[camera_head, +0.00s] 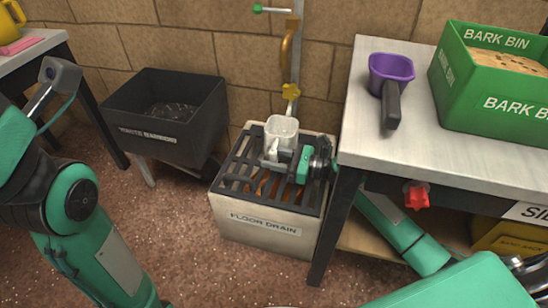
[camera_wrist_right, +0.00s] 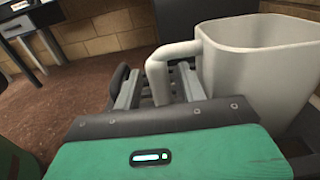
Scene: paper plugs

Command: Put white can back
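The white can (camera_head: 282,130) is a pale, squarish jug with a side handle. It is upright at the grate of the floor drain (camera_head: 262,229); I cannot tell whether its base touches the bars. My right gripper (camera_head: 284,156) reaches in from the right, low in front of the can.
A black waste barrow (camera_head: 165,133) stands left of the drain. A workbench (camera_head: 440,148) at the right holds a purple scoop (camera_head: 391,75) and a green bark bin (camera_head: 500,100). Open floor lies in front.

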